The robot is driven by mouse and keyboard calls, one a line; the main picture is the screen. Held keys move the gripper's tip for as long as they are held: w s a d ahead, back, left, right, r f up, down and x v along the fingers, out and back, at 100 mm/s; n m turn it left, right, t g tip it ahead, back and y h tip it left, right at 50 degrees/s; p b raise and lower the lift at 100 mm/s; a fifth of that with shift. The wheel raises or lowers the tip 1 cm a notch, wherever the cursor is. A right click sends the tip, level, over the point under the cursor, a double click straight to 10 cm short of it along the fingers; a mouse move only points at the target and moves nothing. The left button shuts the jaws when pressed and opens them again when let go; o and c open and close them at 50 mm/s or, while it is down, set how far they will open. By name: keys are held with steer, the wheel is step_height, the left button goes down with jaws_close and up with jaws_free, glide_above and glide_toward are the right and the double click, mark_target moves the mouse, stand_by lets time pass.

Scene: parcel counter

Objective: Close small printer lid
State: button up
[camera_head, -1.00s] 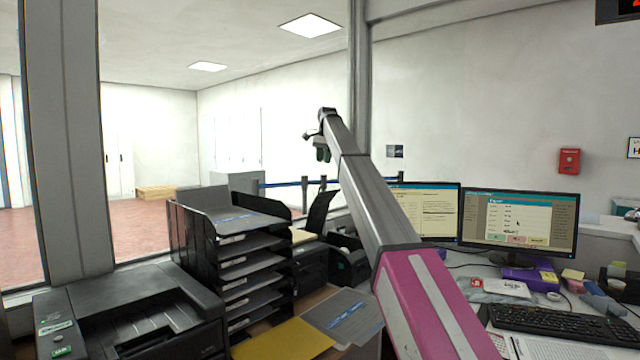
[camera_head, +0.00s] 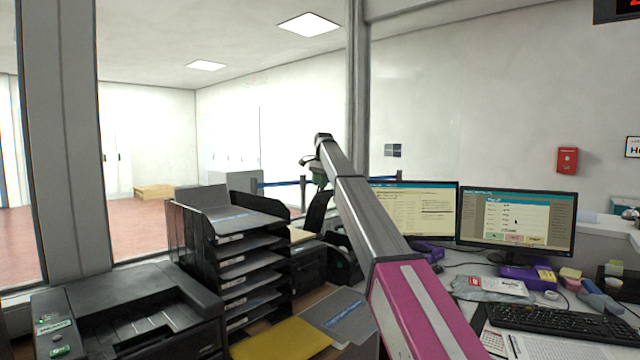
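A small black printer (camera_head: 342,262) stands behind the paper tray stack, partly hidden by my arm. A dark upright flap (camera_head: 318,212), which looks like its lid, stands raised at its left. My gripper (camera_head: 319,181) is at the far end of my arm, around the top of this flap in the picture. I cannot tell whether it touches the flap. The fingers are small, dark and partly hidden, so their opening is not clear.
A black tray stack (camera_head: 245,262) stands left of the small printer, with a larger printer (camera_head: 130,315) at the far left. Two monitors (camera_head: 516,222), a keyboard (camera_head: 555,321) and small desk items fill the right. A yellow envelope (camera_head: 283,340) lies in front.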

jaws_close()
steer(key=s+d+f+t+y, duration=0.4)
steer(key=s+d+f+y, duration=0.1)
steer(key=s+d+f, duration=0.7)
steer(key=shift+s+d+f+t+y, duration=0.35)
steer(key=shift+d+f+t+y, duration=0.45)
steer(key=shift+f, duration=2)
steer(key=shift+s+d+f+t+y, duration=0.45)
steer(key=shift+d+f+y, duration=0.65)
steer(key=shift+f, duration=1.75)
steer(key=shift+s+d+f+t+y, duration=0.25)
steer(key=shift+d+f+t+y, duration=0.75)
steer(key=shift+f, duration=1.8)
steer(key=shift+d+f+g+h, duration=0.1)
steer(key=shift+d+g+h, duration=0.05)
steer(key=shift+g+h, duration=0.15)
jaws_free()
steer(key=shift+f, duration=0.1)
